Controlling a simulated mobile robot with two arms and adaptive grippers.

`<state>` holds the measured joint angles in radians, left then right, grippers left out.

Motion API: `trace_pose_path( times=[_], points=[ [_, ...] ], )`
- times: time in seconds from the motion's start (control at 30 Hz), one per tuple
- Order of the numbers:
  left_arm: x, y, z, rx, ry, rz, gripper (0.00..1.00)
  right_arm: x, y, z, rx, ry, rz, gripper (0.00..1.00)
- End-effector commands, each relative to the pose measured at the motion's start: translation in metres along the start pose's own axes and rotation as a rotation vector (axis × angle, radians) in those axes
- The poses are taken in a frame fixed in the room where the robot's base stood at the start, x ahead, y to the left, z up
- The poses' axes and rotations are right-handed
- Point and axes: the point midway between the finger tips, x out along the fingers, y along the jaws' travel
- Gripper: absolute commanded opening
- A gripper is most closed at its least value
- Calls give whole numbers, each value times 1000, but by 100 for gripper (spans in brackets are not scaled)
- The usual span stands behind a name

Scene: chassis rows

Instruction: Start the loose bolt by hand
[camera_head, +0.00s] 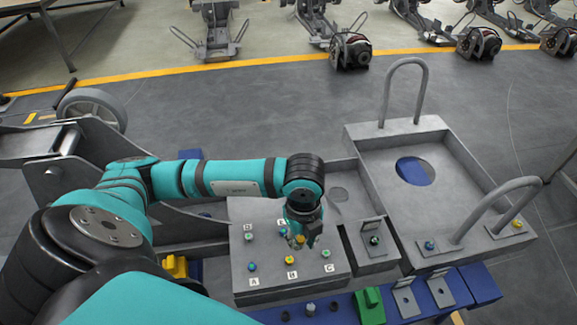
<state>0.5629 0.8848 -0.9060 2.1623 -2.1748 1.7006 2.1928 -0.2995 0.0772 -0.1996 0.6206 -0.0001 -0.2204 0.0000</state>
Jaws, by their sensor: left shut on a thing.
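My left gripper (302,242) reaches down over the grey plate (300,283) and is shut on a small yellowish piece that looks like the loose bolt (299,240). The fingers hide most of it, and I cannot tell whether its tip touches the plate. Coloured bolt heads stand at lettered spots: a blue one at A (252,267), a yellow one at B (290,260), a green one at C (326,254), a greenish one at D (248,237). A blue one by E (282,232) is close to the gripper. My right gripper is out of view.
A grey tray (405,215) with two tall loop handles stands to the right. A small bracket box (372,243) sits beside the plate. A blue rail (335,310) with a green block (370,306) runs along the front.

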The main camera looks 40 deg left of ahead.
Motion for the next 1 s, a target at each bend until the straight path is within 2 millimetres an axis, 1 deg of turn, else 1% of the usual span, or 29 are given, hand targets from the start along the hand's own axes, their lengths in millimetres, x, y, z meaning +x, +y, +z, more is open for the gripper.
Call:
trace_pose_path(
  times=[0.03, 0.1, 0.2, 0.33, 0.47, 0.57, 0.67, 0.83, 0.9, 1.0],
  points=[
    [-9, -15, 6, 36, 3, -2, 0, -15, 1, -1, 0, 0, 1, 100],
    [-10, -32, 15, 98, 3, -4, 0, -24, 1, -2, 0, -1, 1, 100],
    [-10, -51, 25, 179, 5, 0, 0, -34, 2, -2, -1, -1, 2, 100],
    [-8, -68, 35, 260, 8, 2, 0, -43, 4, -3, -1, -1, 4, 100],
    [-6, -76, 40, 305, 11, 5, 0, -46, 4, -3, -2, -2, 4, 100],
    [-1, -78, 41, 319, 12, 6, 0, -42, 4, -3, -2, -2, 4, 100],
    [8, -77, 41, 321, 12, 6, 0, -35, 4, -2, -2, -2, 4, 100],
    [31, -76, 41, 320, 11, 7, 0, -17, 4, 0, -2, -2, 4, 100],
    [20, -77, 40, 193, 12, 7, 0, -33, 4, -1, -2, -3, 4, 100],
    [21, -78, 40, 1, 9, 7, 0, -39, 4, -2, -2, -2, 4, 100]
  ],
)
